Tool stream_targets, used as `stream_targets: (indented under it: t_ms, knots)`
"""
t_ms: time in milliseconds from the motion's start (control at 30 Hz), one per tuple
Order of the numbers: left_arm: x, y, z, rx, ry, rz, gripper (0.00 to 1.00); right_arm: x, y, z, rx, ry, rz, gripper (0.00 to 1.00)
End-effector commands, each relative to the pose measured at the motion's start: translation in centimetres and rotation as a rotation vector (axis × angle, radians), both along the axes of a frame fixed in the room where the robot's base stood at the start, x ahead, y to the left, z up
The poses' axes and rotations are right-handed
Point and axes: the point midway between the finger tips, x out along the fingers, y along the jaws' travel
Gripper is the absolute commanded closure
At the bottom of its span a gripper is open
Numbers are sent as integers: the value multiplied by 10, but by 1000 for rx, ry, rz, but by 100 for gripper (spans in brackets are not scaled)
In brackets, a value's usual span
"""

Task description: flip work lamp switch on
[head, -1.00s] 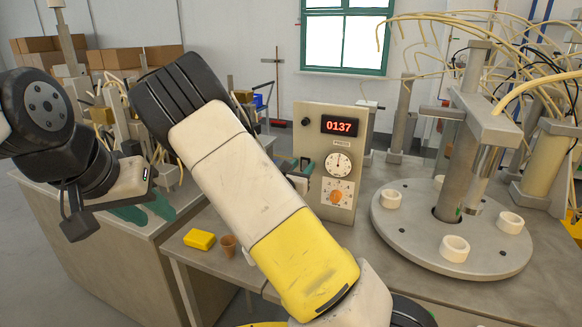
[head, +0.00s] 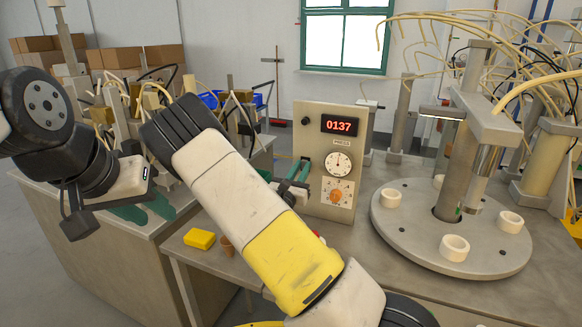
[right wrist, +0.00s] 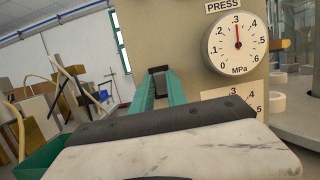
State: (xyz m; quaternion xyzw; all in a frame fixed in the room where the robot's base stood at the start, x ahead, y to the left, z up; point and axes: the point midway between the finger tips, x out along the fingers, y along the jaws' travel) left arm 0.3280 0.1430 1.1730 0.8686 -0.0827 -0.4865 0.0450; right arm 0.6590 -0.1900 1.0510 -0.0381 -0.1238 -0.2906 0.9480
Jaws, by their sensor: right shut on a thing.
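The grey control panel (head: 318,160) stands on the bench, with a red 0137 display, a PRESS dial and an orange knob. My right gripper (head: 300,168) is at the panel's left side. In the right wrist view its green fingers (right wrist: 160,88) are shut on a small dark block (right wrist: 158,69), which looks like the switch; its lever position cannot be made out. The work lamp bar (head: 442,112) over the round table shows a bright underside. My left gripper (head: 146,210) is open and empty over the left bench.
A round grey turntable (head: 400,229) with several white rings stands right of the panel. A yellow block (head: 199,239) and a brown cup (head: 226,246) lie at the bench's front left. My right forearm crosses the middle.

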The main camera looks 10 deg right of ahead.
Motion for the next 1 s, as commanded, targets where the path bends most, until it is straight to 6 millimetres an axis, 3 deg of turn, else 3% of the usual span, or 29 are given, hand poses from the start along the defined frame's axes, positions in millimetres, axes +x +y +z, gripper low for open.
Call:
stream_targets:
  t_ms: [367,400,500,1000]
  knots:
    - [0,0,0,0,0,0,64,0,0,-2,-19,-29,1,100]
    - [0,0,0,0,0,0,64,0,0,-2,-19,-29,1,80]
    - [0,0,0,0,0,0,64,0,0,-2,-18,-29,1,60]
    - [0,0,0,0,0,0,64,0,0,3,14,14,1,60]
